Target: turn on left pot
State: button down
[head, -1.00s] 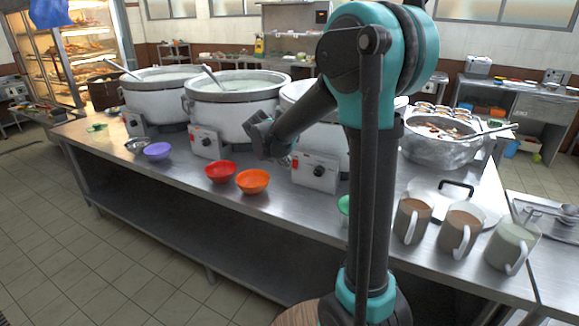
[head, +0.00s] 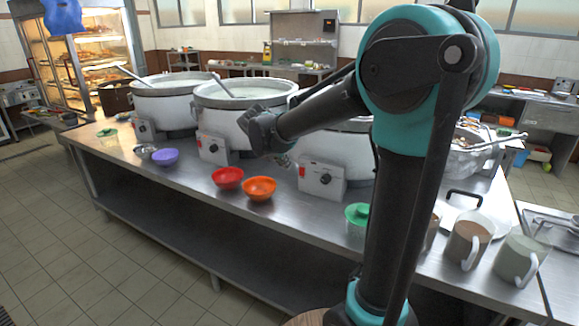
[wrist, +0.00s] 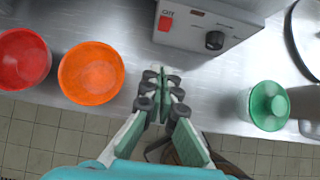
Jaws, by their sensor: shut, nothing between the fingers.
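The left pot (head: 165,104) is a large pale stockpot with a ladle handle at its rim, at the back left of the steel counter. Its control box (head: 144,130) faces the front edge; its switch and knob are too small to read. The middle pot (head: 222,122) has a box (head: 213,148) with a red switch and dark knob. My gripper (head: 254,133) hangs right of that box in the head view, well right of the left pot. In the wrist view, my gripper (wrist: 162,78) is shut and empty, below the right pot's control box (wrist: 198,30).
Purple (head: 165,157), red (head: 228,178) and orange (head: 259,188) bowls stand along the counter's front. My arm partly hides the right pot (head: 355,145).

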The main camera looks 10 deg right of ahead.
aim_at(302, 171)
jog(key=shift+s+f, duration=0.1)
jog(key=shift+f, duration=0.2)
jog(key=shift+w+d+r+x, duration=0.2)
jog(key=shift+w+r+x, duration=0.1)
jog(key=shift+x, duration=1.85)
jog(key=shift+w+d+r+x, duration=0.2)
jog(key=shift+w+r+x, duration=0.15)
jog(key=shift+x, duration=1.8)
jog(key=shift+w+d+r+x, duration=0.2)
jog(key=shift+w+r+x, duration=0.1)
jog(key=shift+x, duration=1.85)
